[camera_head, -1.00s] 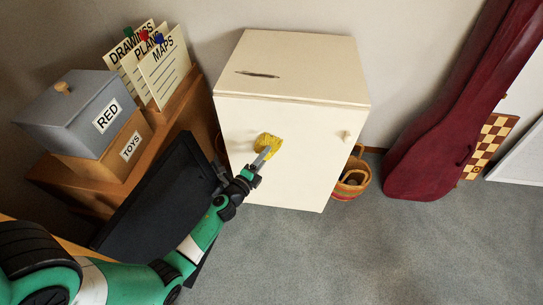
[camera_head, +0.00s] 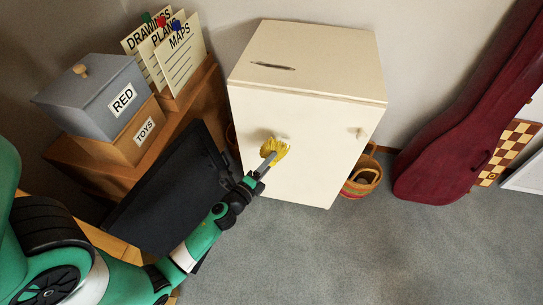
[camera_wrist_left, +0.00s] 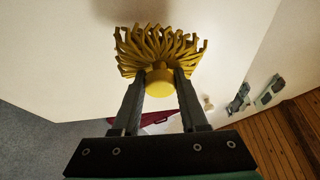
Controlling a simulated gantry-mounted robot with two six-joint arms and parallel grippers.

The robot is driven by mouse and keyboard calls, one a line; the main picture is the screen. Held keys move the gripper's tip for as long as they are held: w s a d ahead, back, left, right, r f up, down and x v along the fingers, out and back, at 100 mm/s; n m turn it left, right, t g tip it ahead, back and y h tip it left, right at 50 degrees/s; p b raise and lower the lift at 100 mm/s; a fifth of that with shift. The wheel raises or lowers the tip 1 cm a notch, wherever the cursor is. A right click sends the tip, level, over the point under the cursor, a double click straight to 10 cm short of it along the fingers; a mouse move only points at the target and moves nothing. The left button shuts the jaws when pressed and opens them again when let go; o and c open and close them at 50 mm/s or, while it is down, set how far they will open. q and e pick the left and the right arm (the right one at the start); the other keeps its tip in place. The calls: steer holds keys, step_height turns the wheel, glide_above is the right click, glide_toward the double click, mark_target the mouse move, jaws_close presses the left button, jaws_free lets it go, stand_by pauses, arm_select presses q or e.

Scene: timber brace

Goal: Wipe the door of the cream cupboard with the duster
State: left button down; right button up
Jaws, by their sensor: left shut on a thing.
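The cream cupboard (camera_head: 313,70) stands on the grey carpet against the wall, with its door (camera_head: 310,165) facing me and a small knob (camera_head: 361,132) at the door's right. My left gripper (camera_head: 261,170) is shut on the yellow duster (camera_head: 275,151) in front of the left part of the door. In the left wrist view the duster's yellow strands (camera_wrist_left: 160,45) fan out close to a pale surface, and its round base (camera_wrist_left: 160,82) sits between the two fingers. I cannot tell whether the strands touch the door. My right gripper is not in view.
A dark flat panel (camera_head: 175,190) leans left of the cupboard, near my left arm. A wooden cabinet carries a grey RED box (camera_head: 100,95), a TOYS box (camera_head: 140,135) and labelled cards (camera_head: 180,50). A basket (camera_head: 362,178) and a dark red case (camera_head: 450,130) stand right. Carpet in front is clear.

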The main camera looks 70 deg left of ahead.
arm_select(q)
steer(key=shift+d, duration=0.15)
steer(key=shift+s+d+f+b, duration=0.1)
steer(key=shift+s+d+b, duration=0.35)
steer(key=shift+d, duration=0.25)
steer(key=shift+s+d, duration=0.45)
